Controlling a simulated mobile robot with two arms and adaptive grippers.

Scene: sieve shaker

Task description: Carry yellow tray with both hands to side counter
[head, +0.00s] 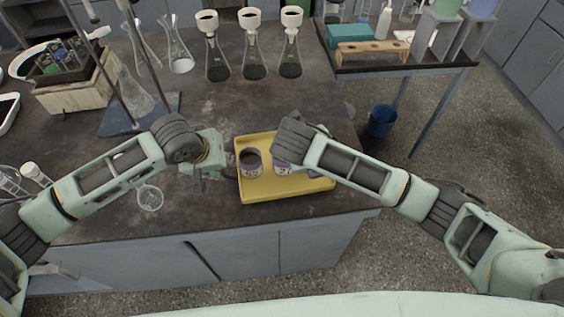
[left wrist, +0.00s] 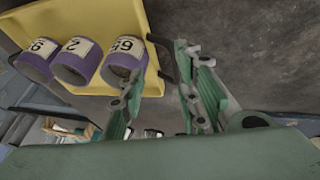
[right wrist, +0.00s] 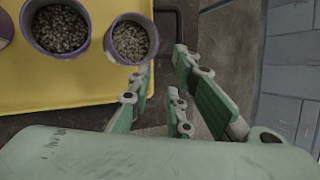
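The yellow tray (head: 292,193) lies on the dark bench near its front right corner. It holds purple cups (head: 251,164) with white number labels; three show in the left wrist view (left wrist: 122,62). In the right wrist view, two cups (right wrist: 131,40) hold dark grains. My left gripper (left wrist: 163,72) is open at the tray's left side, with a dark handle (left wrist: 158,42) near its fingertips. My right gripper (right wrist: 164,68) is open beside the tray's other end, with a dark handle (right wrist: 168,18) just ahead. In the head view my right wrist hides its fingers and part of the tray.
Several flasks with funnels (head: 253,50) stand at the back of the bench. A wooden crate (head: 77,86) and a stand base (head: 138,113) are at left. A side counter (head: 443,61) carries a teal box (head: 351,36) and a wooden rack. A blue bin (head: 381,121) stands on the floor.

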